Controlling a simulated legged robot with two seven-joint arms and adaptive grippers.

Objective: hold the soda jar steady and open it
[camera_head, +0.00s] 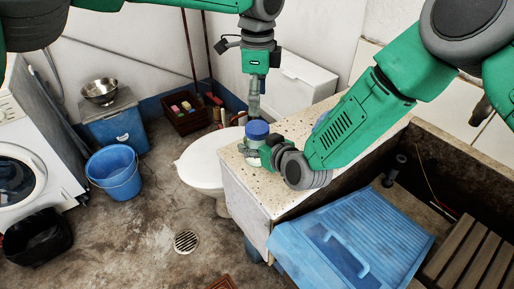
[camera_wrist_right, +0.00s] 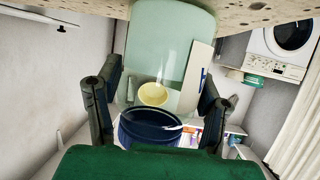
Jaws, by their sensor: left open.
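The soda jar (camera_head: 257,130) stands on the speckled counter, its blue lid on top and its pale body mostly hidden by my right gripper. My right gripper (camera_head: 268,150) is low beside the jar, reaching in from the right. In the right wrist view a dark blue round shape (camera_wrist_right: 150,127), seemingly the lid, lies between the two fingers of my right gripper (camera_wrist_right: 157,100), with pale green glass beyond it. Whether the fingers press on the jar is unclear. My left gripper (camera_head: 254,100) points down just above the lid, open; its fingertips appear apart from the lid.
The speckled counter (camera_head: 290,128) is clear around the jar. A white toilet (camera_head: 205,165) stands left of it. The stone trough with a blue washboard-like lid (camera_head: 350,240) is at the front right. A blue bucket (camera_head: 115,175) stands on the floor further left.

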